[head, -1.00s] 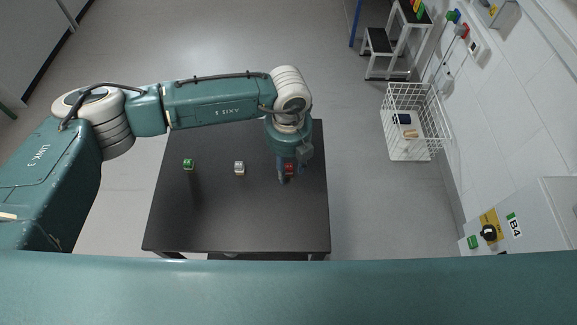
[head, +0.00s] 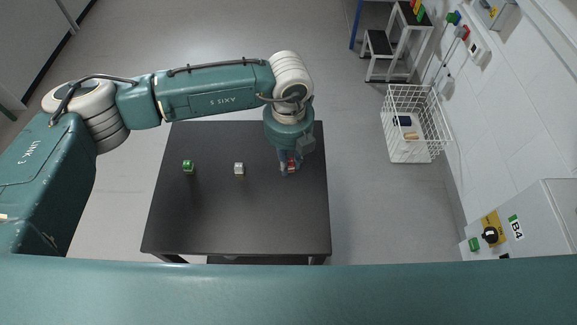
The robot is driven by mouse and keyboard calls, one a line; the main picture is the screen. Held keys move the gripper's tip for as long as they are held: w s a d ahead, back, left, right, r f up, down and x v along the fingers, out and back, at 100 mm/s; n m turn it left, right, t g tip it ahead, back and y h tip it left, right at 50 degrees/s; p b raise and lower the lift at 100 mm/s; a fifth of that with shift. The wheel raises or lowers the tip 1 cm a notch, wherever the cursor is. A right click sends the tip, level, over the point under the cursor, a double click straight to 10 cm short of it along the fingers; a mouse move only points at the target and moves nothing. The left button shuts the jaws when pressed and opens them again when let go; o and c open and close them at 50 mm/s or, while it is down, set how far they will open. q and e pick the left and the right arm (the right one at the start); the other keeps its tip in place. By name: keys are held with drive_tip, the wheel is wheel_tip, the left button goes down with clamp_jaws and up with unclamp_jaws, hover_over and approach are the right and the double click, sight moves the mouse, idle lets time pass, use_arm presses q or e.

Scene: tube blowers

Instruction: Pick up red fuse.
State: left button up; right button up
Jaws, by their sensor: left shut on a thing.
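The red fuse (head: 291,166) is a small red block at the right side of the black table (head: 230,215). My left gripper (head: 289,171) points down over it and is shut on it, with the fingers hiding part of the fuse. I cannot tell whether the fuse touches the table. My right gripper is not in the head view.
A green fuse (head: 188,166) and a white fuse (head: 239,169) stand on the table to the left. A white wire basket (head: 421,151) with a few items is on the floor at right. A grey cabinet (head: 535,225) stands at the right edge. The table's front is clear.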

sight(289, 161)
use_arm(q)
wheel_tip(289, 161, up, 17)
drive_tip(key=b, duration=0.3)
drive_tip(key=shift+r, duration=0.1)
drive_tip(key=shift+o, duration=0.2)
drive_tip(key=shift+r+p, duration=1.05)
drive_tip(key=shift+r, duration=1.85)
drive_tip(key=shift+c, duration=0.2)
